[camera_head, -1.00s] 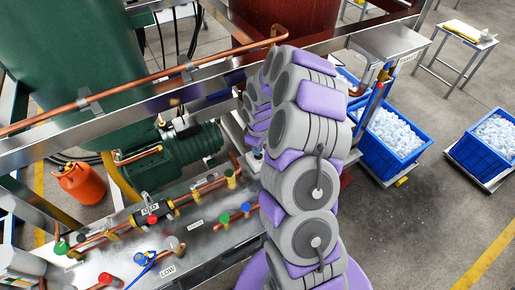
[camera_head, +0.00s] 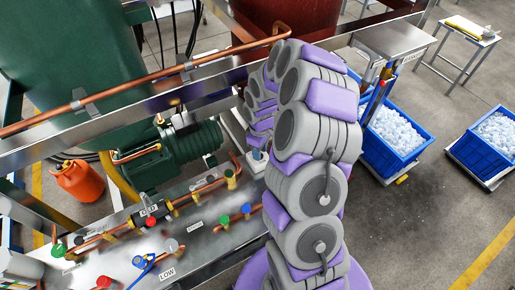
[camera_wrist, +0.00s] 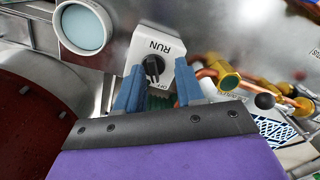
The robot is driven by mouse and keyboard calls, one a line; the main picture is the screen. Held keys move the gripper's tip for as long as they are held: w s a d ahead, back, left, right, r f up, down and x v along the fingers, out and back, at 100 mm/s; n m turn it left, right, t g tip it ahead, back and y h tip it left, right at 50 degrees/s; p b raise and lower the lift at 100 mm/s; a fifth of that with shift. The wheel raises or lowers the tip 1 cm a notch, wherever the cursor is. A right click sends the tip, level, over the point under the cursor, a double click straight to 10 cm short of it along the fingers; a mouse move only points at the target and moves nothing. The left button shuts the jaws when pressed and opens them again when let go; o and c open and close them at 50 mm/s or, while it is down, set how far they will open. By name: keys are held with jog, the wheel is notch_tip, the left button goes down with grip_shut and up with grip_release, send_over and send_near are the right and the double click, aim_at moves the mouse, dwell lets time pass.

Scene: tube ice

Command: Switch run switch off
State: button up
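The run switch is a white box (camera_wrist: 168,44) lettered RUN and OFF, with a black knob (camera_wrist: 153,67) in its middle, in the wrist view. The knob's exact setting is hard to tell. My gripper (camera_wrist: 158,73) has two blue fingers spread apart, one on each side of the knob's lower part. I see a gap between fingers and knob and cannot tell if either touches. The right finger covers part of the box's lower right.
Copper pipes with coloured valves (camera_head: 230,180) run along the metal bench beside the box. A round gauge (camera_wrist: 84,27) stands close left of the switch in the wrist view. Blue ice crates (camera_head: 392,140) stand on the floor at right. An orange cylinder (camera_head: 79,182) stands at left.

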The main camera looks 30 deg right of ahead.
notch_tip(320, 180, up, 11)
jog(key=w, duration=0.1)
jog(key=shift+t+p, duration=0.35)
jog(key=shift+t, duration=0.05)
jog(key=shift+w+d, duration=0.1)
jog(key=shift+d, duration=0.05)
jog(key=shift+r, duration=0.1)
jog(key=s+a+r+m+b, duration=0.1)
jog(key=s+a+r+b, duration=0.15)
jog(key=s+a, duration=0.35)
jog(key=s+a+r+m+b, duration=0.1)
jog(key=s+a+r, duration=0.3)
jog(key=s, duration=0.3)
jog(key=s+a+m+g+b, duration=0.1)
jog(key=s+a+m, duration=0.1)
jog(key=s, duration=0.7)
jog(key=s+a+m+g+b, duration=0.1)
jog(key=s+a+m+b, duration=0.1)
jog(key=s, duration=0.8)
jog(key=shift+s+m, duration=0.3)
